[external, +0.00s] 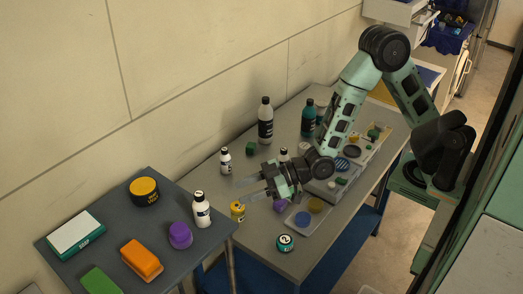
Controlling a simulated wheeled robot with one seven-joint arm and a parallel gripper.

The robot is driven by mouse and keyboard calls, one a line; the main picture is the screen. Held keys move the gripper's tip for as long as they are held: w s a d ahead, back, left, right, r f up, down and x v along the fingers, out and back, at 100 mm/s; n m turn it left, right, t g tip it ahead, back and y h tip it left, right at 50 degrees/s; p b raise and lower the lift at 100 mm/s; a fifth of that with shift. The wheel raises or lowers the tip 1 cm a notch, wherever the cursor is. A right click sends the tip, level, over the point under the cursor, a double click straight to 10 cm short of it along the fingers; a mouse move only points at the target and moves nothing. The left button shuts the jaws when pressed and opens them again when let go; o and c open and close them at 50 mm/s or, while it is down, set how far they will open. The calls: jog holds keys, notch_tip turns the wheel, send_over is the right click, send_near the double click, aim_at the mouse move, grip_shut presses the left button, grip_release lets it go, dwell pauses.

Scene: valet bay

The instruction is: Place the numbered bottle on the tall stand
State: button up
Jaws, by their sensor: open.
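My gripper (242,191) is open and empty, its fingers pointing left above the near end of the grey table. A short teal container (285,243) with a "2" on its light top stands at the table's front edge, right of and below the gripper. I cannot tell whether it is the numbered bottle. White bottles with dark labels stand on the table (225,160) and on the dark grey stand (201,211); their markings are too small to read. That stand (180,257) is at the left front; I cannot tell whether it is the tall one.
A yellow can (237,212) stands below the fingertips. A tall grey bottle (265,123), teal bottle (308,118) and green cube (251,148) are farther back. The dark stand holds a soap box (76,235), orange block (141,260), purple item (180,235) and yellow-lidded jar (144,191).

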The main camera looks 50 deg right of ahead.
jog(key=s+d+f+m+g+h, duration=0.1)
jog(key=s+d+g+h, duration=0.3)
jog(key=s+d, duration=0.5)
jog(key=s+d+m+g+h, duration=0.1)
jog(key=s+d+g+h, duration=0.4)
jog(key=s+d, duration=0.5)
jog(key=d+h, duration=0.1)
jog(key=d, duration=0.5)
jog(key=shift+s+f+h, duration=0.25)
jog(key=shift+f+h, duration=0.15)
jog(key=shift+d, duration=0.1)
